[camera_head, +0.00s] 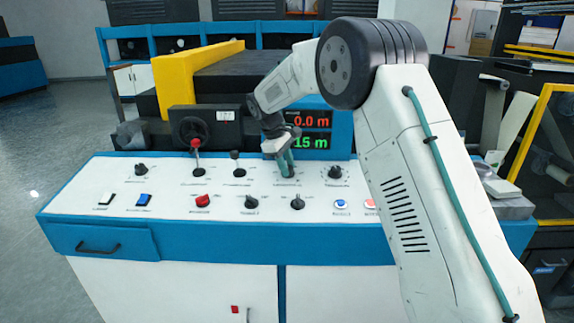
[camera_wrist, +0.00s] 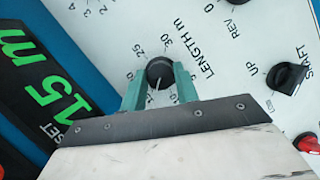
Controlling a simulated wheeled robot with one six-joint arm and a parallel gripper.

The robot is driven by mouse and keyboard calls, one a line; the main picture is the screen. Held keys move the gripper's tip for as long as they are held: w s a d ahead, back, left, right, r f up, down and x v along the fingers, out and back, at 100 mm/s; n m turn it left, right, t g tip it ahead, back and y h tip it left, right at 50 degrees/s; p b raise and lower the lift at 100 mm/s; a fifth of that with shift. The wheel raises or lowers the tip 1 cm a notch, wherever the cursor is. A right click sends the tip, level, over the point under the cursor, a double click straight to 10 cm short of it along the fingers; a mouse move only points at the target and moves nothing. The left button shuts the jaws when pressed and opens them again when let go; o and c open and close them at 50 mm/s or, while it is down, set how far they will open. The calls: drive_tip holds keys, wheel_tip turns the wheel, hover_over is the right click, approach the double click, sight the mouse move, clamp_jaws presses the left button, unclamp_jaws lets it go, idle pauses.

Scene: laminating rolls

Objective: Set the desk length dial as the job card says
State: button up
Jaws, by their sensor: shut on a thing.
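The length dial (camera_wrist: 160,72) is a black round knob with a pale pointer line, marked LENGTH m, on the white desk panel. My gripper (camera_wrist: 160,85) is shut on it, one green finger on each side; the fingers hide part of the scale, and 25 and 30 are readable. The pointer line slants toward the lower part of the scale. In the head view my gripper (camera_head: 286,165) reaches down onto the panel and covers the dial. The display (camera_head: 308,130) reads 0.0 m in red and 15 m in green. I cannot make out a job card.
A second knob (camera_head: 335,172) stands right of my gripper. A red-topped lever (camera_head: 197,155), a red knob (camera_head: 203,200) and the black shaft switch (camera_wrist: 287,77) are nearby. Lit push buttons (camera_head: 341,204) sit at the panel front. A yellow guard (camera_head: 195,72) rises behind.

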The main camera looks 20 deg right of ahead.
drive_tip(key=n+t, duration=0.1)
drive_tip(key=n, duration=0.3)
drive_tip(key=shift+n+h, duration=0.3)
drive_tip(key=shift+s+n+t, duration=0.1)
drive_tip(key=shift+n+t, duration=0.7)
drive_tip(key=shift+n, duration=1)
drive_tip(key=o, duration=1)
drive_tip(key=shift+a, duration=0.1)
drive_tip(key=v, duration=0.7)
drive_tip(key=shift+a+r, duration=0.25)
drive_tip(key=shift+r, duration=0.05)
